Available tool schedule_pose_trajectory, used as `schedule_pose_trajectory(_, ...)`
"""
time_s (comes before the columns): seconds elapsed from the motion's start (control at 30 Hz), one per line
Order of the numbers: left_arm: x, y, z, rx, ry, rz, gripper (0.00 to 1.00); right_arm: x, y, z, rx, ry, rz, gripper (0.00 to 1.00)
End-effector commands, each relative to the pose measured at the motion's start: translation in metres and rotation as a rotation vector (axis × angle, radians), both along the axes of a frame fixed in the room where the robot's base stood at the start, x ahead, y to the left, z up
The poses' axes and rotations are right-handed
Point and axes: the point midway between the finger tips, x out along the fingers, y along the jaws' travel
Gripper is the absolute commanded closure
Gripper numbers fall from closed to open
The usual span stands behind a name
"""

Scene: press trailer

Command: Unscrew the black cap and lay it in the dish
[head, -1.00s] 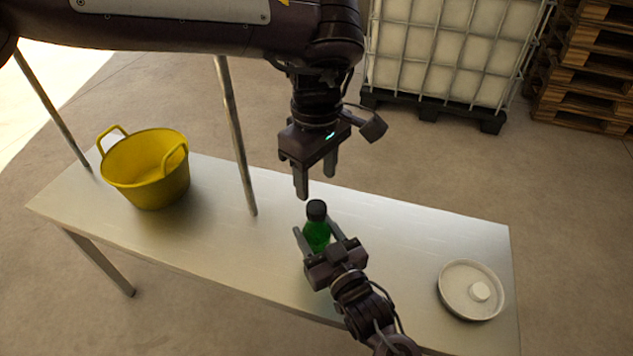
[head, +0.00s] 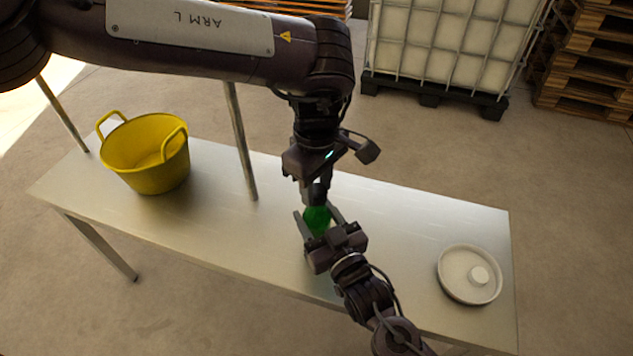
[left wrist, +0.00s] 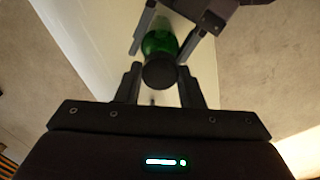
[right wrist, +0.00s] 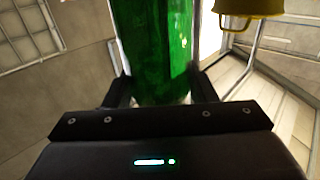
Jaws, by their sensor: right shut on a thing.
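The green bottle (head: 317,219) stands upright over the metal table, with the black cap on its top. My right gripper (head: 320,222) is shut on the bottle's body; the green body fills the space between its fingers in the right wrist view (right wrist: 155,60). My left gripper (head: 316,198) points down from above at the bottle's top. In the left wrist view, the black cap (left wrist: 159,72) lies between its open fingers, with a gap on each side. The round white dish (head: 445,284) is at the table's right end.
A yellow two-handled tub (head: 150,160) stands on the table's left part. A metal post (head: 241,140) rises by the table's back edge. The table (head: 395,240) is clear between bottle and dish.

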Motion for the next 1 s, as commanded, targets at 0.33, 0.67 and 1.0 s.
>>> schedule_pose_trajectory(0.33, -0.0005, -0.0007, 0.0000, -0.002, 0.002, 0.102, 0.94, 0.0000, -0.0001, -0.0002, 0.000, 0.000, 0.000, 1.00)
schedule_pose_trajectory(0.67, -0.0008, -0.0011, 0.0001, -0.002, 0.006, 0.911, 0.94, 0.0000, 0.0000, -0.0001, 0.000, 0.000, 0.000, 1.00)
schedule_pose_trajectory(1.0, -0.0011, -0.0012, 0.0008, 0.001, 0.005, 1.770, 0.94, -0.0001, 0.0002, -0.0001, 0.000, 0.000, 0.001, 1.00)
